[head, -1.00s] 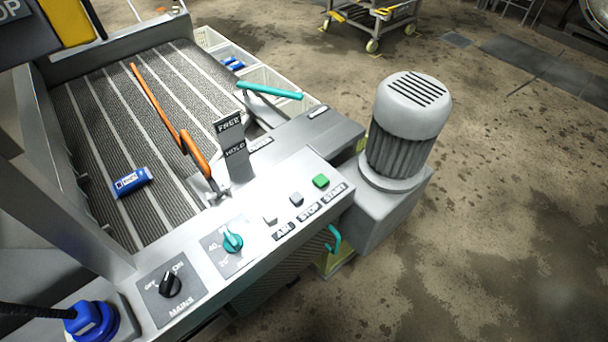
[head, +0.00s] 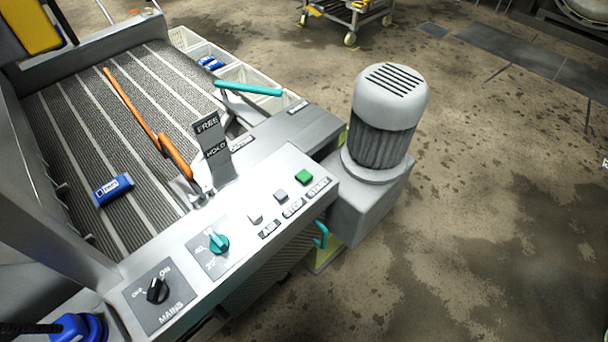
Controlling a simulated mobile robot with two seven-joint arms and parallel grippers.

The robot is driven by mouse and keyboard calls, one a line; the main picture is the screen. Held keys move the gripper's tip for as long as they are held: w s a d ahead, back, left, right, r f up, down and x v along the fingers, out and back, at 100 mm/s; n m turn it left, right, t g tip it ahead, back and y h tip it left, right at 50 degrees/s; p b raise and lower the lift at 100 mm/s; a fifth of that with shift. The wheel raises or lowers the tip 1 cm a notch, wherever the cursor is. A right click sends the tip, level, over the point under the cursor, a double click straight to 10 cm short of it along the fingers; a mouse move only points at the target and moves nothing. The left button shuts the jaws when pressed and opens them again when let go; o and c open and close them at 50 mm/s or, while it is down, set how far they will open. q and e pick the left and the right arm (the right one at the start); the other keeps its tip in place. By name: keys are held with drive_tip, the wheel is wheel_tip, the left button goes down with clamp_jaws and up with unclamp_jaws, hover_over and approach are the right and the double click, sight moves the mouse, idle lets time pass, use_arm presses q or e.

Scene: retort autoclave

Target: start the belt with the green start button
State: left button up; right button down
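The green start button (head: 303,177) is a small square cap on the grey control panel (head: 236,222), above a label reading START. A grey button (head: 281,195) over STOP and a pale button (head: 255,216) over AIR sit in a row to its left. The striped conveyor belt (head: 130,110) lies behind the panel, with a blue packet (head: 113,190) on it. Neither of my grippers shows in the head view.
A black MAINS knob (head: 157,290) and a teal dial (head: 218,242) are on the panel. An orange lever (head: 130,105) stands by a FREE/HOLD plate. A teal handle (head: 248,89) sticks out beyond it. A grey motor (head: 385,115) stands right of the panel. Floor at right is open.

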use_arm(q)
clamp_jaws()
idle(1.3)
